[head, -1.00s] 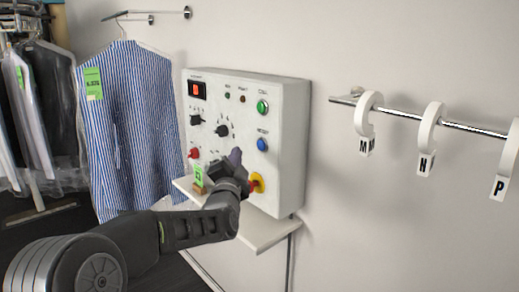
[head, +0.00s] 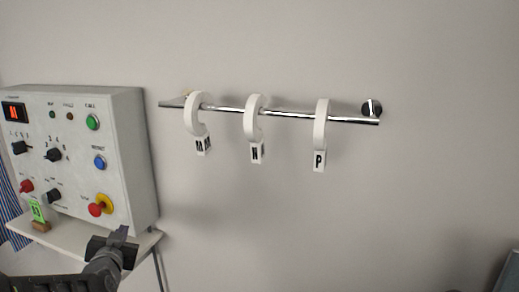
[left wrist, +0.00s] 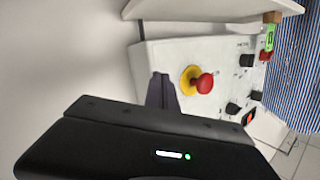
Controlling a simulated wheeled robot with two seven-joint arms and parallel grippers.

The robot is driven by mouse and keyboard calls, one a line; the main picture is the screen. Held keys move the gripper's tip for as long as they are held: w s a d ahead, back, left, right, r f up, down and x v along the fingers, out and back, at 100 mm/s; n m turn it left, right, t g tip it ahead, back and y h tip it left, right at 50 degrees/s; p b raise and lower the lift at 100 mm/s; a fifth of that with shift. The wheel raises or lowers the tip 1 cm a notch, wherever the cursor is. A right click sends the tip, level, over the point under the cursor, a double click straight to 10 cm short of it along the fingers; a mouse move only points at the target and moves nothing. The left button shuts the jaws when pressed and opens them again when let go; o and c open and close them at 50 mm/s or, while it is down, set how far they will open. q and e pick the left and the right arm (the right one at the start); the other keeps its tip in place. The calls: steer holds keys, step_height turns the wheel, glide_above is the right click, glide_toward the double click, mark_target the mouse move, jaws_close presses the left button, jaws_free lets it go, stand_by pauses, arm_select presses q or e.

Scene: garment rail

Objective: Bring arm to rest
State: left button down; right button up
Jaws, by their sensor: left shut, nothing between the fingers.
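My left gripper (head: 122,234) is at the lower left of the head view, in front of the shelf below the control box. Its fingers are shut with nothing between them. In the left wrist view the closed fingers (left wrist: 162,90) point at the box face, beside the red emergency button (left wrist: 203,83) on its yellow base and apart from it. The control box (head: 145,150) is white, with knobs, a green button (head: 92,122), a blue button (head: 99,162) and the red emergency button (head: 97,209). My right gripper is not in view.
A chrome rail (head: 290,114) on the wall carries white hooks tagged M, N and P. A small shelf (head: 80,236) under the box holds a green tag (head: 37,211) on a wooden block. A striped shirt (left wrist: 298,65) hangs beside the box. The wall right of the rail is clear.

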arm_select(q)
steer(key=s+d+f+n+g+h, duration=0.15)
steer(key=s+d+f, duration=0.35)
steer(key=f, duration=0.5)
steer(key=s+d+f+g+h, duration=0.2)
steer(key=d+f+g, duration=0.1)
steer(key=d+f, duration=0.5)
steer(key=s+d+f+n+g+h, duration=0.1)
steer(key=s+d+f+g+h, duration=0.25)
steer(key=f, duration=0.75)
steer(key=s+d+f+g, duration=0.2)
steer(key=s+d+f, duration=0.3)
steer(key=s, duration=0.3)
steer(key=s+d+f+g+h, duration=0.1)
steer(key=s+d+f+g, duration=0.1)
steer(key=s+d+f, duration=0.3)
steer(key=s+d+f+g, duration=0.3)
steer(key=s+d+f, duration=0.2)
steer(key=s, duration=0.8)
steer(key=shift+s+d+f+h, duration=0.2)
steer(key=shift+d+h, duration=0.1)
steer(key=shift+d, duration=0.1)
steer(key=shift+w+r, duration=0.1)
